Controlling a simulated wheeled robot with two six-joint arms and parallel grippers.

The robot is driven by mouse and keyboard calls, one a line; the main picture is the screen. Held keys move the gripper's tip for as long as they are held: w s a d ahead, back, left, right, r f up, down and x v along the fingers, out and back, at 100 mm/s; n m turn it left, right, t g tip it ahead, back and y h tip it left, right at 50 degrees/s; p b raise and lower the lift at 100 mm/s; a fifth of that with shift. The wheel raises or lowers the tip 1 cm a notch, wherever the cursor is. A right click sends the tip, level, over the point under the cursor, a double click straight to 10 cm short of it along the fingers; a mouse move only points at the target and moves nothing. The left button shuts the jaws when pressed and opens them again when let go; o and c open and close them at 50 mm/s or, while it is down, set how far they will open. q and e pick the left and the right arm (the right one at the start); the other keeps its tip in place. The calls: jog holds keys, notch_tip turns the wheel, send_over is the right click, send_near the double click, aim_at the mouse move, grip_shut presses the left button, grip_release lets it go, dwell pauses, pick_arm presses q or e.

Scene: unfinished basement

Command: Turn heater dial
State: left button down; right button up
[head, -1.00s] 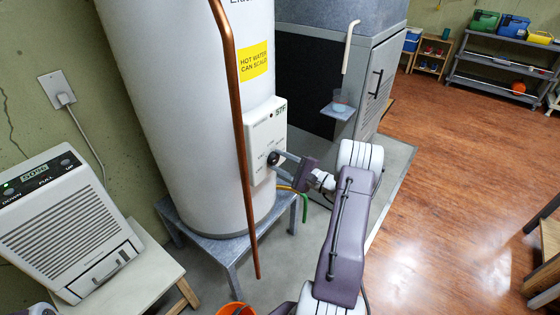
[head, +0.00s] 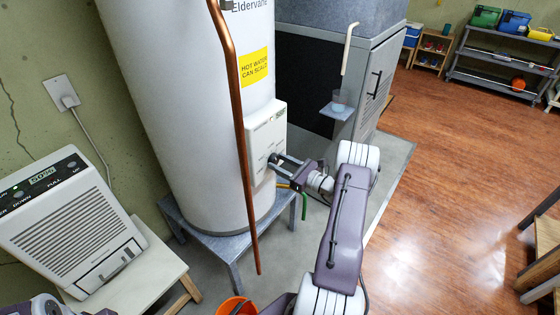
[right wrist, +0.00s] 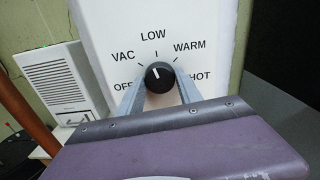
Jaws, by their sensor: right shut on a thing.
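The white water heater (head: 185,110) stands upright with a control panel (head: 262,128) on its front. In the right wrist view the black round dial (right wrist: 160,80) has printed marks OFF, VAC, LOW, WARM and HOT around it. Its white pointer line points up and slightly left, near LOW. My right gripper (head: 277,161) is at the panel, shut on the dial, with one finger on each side of it. In the head view the fingers mostly hide the dial. Part of my left arm shows at the bottom left; its gripper is not in view.
A copper pipe (head: 240,125) runs down just left of the panel. A white dehumidifier (head: 72,215) sits on a stool at the left. An orange bucket (head: 236,306) is below. A grey cabinet (head: 372,85) stands behind; the wooden floor at right is mostly clear.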

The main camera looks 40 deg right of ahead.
jog(key=shift+m+p, duration=0.4)
jog(key=shift+m, duration=0.9)
jog(key=o, duration=1.4)
jog(key=shift+c, duration=0.2)
jog(key=v, duration=0.9)
jog(key=shift+s, duration=0.1)
